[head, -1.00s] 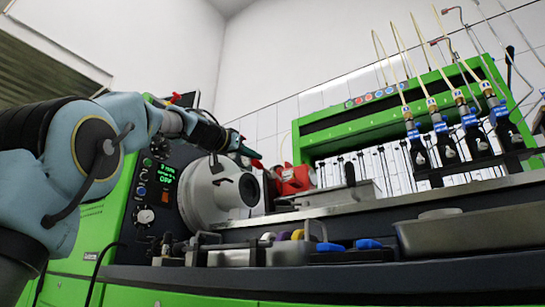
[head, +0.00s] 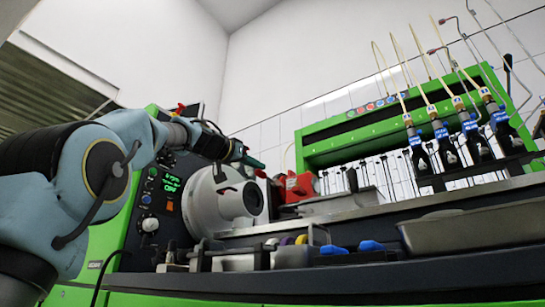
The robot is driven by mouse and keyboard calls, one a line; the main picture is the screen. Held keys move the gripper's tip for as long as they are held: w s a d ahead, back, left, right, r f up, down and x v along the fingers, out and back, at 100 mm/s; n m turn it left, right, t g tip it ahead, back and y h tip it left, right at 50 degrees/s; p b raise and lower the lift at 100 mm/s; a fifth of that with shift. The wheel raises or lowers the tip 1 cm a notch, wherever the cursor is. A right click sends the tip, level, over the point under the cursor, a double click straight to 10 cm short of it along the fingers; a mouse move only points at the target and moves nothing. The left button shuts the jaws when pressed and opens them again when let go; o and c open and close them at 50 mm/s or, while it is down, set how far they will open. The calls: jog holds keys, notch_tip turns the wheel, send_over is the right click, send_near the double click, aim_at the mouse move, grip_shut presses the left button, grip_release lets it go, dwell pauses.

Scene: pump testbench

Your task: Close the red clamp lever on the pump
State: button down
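My gripper (head: 250,161) is at the end of my arm, just above and right of a large pale grey round housing (head: 228,196). Its dark fingers are small in the head view, and the gap between them cannot be made out. A small red piece (head: 261,174), which looks like the tip of the red clamp lever, shows just below and right of the fingers. The rest of the lever is hidden, and whether the fingers touch it cannot be told. A red pump body (head: 300,187) stands to the right, apart from the gripper.
A green-framed rack (head: 385,121) with several hanging injectors stands at the back right. A metal tray (head: 465,227) lies on the dark bench at right. Small fittings with blue parts (head: 370,246) sit in front. A control panel (head: 160,195) is left of the housing.

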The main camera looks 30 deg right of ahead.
jog(key=r+v, duration=0.1)
jog(key=v, duration=0.8)
jog(key=shift+s+r, duration=0.35)
jog(key=shift+s, duration=0.05)
dwell(0.5)
